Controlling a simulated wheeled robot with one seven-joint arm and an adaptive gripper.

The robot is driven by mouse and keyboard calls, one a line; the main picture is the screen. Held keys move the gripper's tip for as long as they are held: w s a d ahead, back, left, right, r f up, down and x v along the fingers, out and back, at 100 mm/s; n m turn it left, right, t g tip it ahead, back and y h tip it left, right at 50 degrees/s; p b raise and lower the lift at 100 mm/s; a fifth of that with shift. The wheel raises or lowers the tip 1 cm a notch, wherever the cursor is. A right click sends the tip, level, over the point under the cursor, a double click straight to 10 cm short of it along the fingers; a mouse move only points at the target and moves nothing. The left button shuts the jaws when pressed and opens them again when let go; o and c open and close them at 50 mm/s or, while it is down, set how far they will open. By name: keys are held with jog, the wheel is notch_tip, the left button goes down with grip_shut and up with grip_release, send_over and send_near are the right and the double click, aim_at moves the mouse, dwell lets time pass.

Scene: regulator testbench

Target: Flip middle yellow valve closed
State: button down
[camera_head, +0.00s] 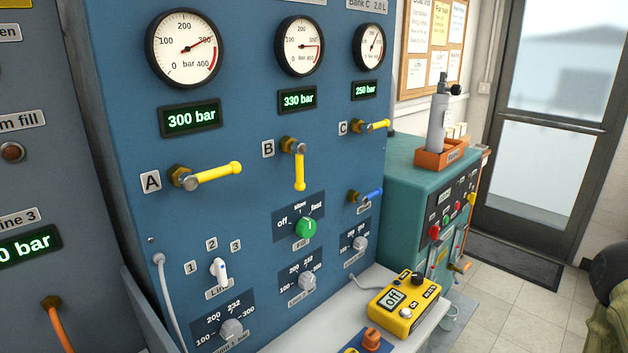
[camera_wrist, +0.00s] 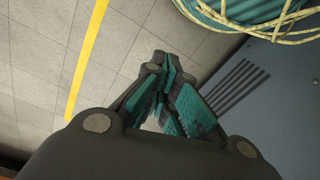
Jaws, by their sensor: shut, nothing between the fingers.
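The middle yellow valve (camera_head: 299,171), by the label B, has its lever hanging straight down from a brass fitting on the blue panel. The yellow valve A (camera_head: 212,174) to its left and the yellow valve C (camera_head: 374,126) to its right have their levers lying roughly sideways, pointing right. My gripper (camera_wrist: 160,82) shows only in the wrist view. Its teal-padded fingers are drawn together with nothing between them, over a tiled floor. It is away from the valves, which are not in the wrist view.
The blue panel (camera_head: 130,120) also carries gauges, displays, a blue-handled valve (camera_head: 367,195), a green knob (camera_head: 306,228) and grey selector knobs. A yellow device (camera_head: 404,302) sits on the ledge below. In the wrist view, a coiled hose (camera_wrist: 250,14) lies at the upper right.

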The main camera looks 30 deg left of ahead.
jog(key=w+a+r+m+t+y+p, duration=0.1)
jog(key=w+a+r+t+y+p, duration=0.1)
jog(key=w+a+r+p, duration=0.45)
jog(key=w+a+r+m+t+y+p, duration=0.1)
jog(key=w+a+r+m+t+p, duration=0.15)
jog(key=a+r, duration=0.8)
jog(key=w+a+r+t+y+p, duration=0.25)
jog(key=w+a+r+p, duration=0.35)
jog(key=r, duration=0.5)
jog(key=a+r+m+t+y+p, duration=0.1)
jog(key=a+r, duration=0.4)
jog(key=r, duration=0.7)
jog(key=a+r+m+t+y+p, duration=0.2)
jog(key=a+r+p, duration=0.3)
jog(key=r, duration=0.8)
jog(key=w+a+r+m+t+y+p, duration=0.1)
jog(key=a+r, duration=0.5)
jog(key=r, duration=0.7)
jog(key=m+t+y+p, duration=0.1)
jog(key=m+t+p, duration=0.1)
jog(key=t+p, duration=0.1)
jog(key=shift+a+r, duration=0.25)
jog(key=shift+a, duration=0.1)
jog(key=shift+w+f+m+b, duration=0.1)
jog(key=shift+m+b, duration=0.15)
jog(key=shift+b, duration=0.1)
jog(key=b+x, duration=0.1)
jog(key=b, duration=0.3)
jog(key=shift+w+a+f, duration=0.15)
jog(key=shift+w, duration=0.05)
